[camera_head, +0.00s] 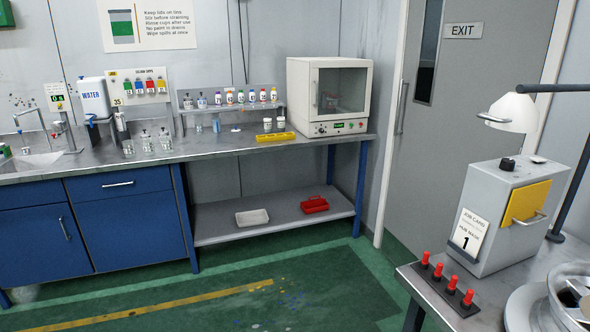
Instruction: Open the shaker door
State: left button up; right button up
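A white box-shaped machine (326,98) with a dark-framed glass door (341,92) stands at the right end of the back bench. It looks like the shaker, though no label naming it is readable. Its door looks shut, and a vertical handle (315,94) runs along the door's left side. A small reddish thing shows dimly behind the glass. A panel with a green display (339,126) and knobs sits below the door. Neither of my grippers is in view.
A yellow tray (275,137) and white cups (281,122) sit left of the machine. Bottles line a shelf (230,107). At right, a side table (470,312) bears a grey box (505,213) and red-topped pegs. Green floor (190,285) before the bench is clear.

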aim_at(315, 65)
jog(key=i+u, duration=0.25)
jog(key=i, duration=0.7)
jog(key=i+l+u, duration=0.1)
jog(key=i+u, duration=0.2)
jog(key=i, duration=0.65)
jog(key=i+l, duration=0.2)
jog(key=i, duration=0.25)
jog(key=i+l+z, duration=0.1)
jog(key=i, duration=0.35)
jog(key=i+l, duration=0.3)
jog(key=i, duration=0.15)
jog(key=i+l+z, duration=0.15)
jog(key=l, duration=0.25)
jog(key=i+l+z, duration=0.15)
jog(key=l, duration=0.25)
jog(key=i, duration=0.1)
